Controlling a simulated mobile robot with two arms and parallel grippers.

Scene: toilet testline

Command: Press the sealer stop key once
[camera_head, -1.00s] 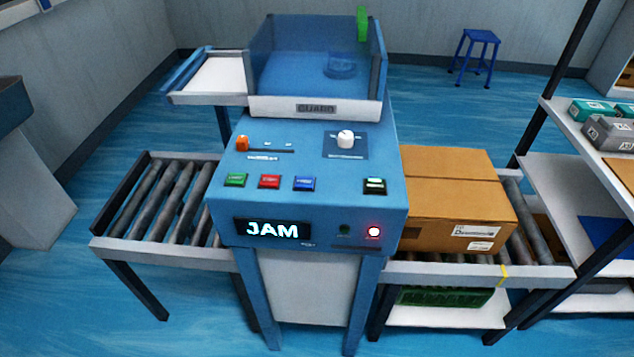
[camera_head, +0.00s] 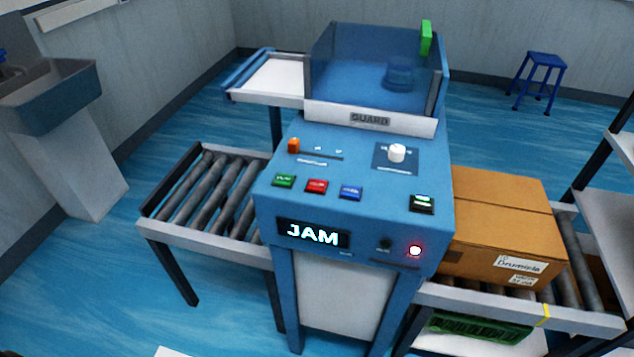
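The blue sealer machine (camera_head: 345,225) stands in the middle of the view. Its sloped panel has a green key (camera_head: 284,181), a red key (camera_head: 317,186), a blue key (camera_head: 350,192) and a black key with a green and white face (camera_head: 422,203). The key labels are too small to read surely. Neither of my grippers is in view.
A GUARD box (camera_head: 372,119) with clear walls tops the machine. A roller conveyor (camera_head: 205,195) lies left; a cardboard box (camera_head: 500,220) sits on the right one. A sink (camera_head: 50,95) stands far left, a blue stool (camera_head: 538,80) at the back. Shelving edges the right.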

